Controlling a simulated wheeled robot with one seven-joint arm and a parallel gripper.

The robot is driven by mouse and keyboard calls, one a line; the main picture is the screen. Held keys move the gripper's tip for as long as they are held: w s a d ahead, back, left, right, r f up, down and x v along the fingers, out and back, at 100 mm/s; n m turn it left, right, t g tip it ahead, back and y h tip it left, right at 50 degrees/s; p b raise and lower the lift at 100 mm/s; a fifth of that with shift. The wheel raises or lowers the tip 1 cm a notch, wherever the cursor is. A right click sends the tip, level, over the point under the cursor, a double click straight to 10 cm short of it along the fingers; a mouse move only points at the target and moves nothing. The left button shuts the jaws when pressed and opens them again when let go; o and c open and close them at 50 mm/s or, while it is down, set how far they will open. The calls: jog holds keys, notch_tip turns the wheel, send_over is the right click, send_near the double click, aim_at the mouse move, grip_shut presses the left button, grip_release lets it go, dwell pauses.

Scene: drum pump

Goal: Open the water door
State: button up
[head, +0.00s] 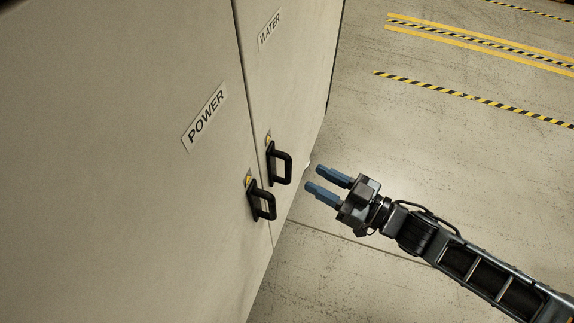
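The water door (296,75) is a beige panel with a "WATER" label (270,29) near its top. It looks closed, in line with the panel beside it. Its black handle (286,168) sits near the seam with the power door. My gripper (314,179) comes in from the right with two blue fingers spread apart. It is open and empty, and its fingertips point left toward the water handle. In the picture a small gap shows between the fingertips and that handle; the true depth between them is hard to tell.
The power door (120,170) with its "POWER" label (204,115) fills the left. Its black handle (265,204) is just below and left of the water handle. Bare concrete floor (420,140) lies to the right, with yellow and black striped markings (470,97).

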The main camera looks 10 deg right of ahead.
aim_at(288, 166)
jog(key=shift+p+x, duration=0.4)
jog(key=shift+x, duration=3.75)
jog(key=shift+s+a+f, duration=0.1)
jog(key=shift+s+a, duration=0.05)
jog(key=shift+c, duration=0.4)
grip_shut()
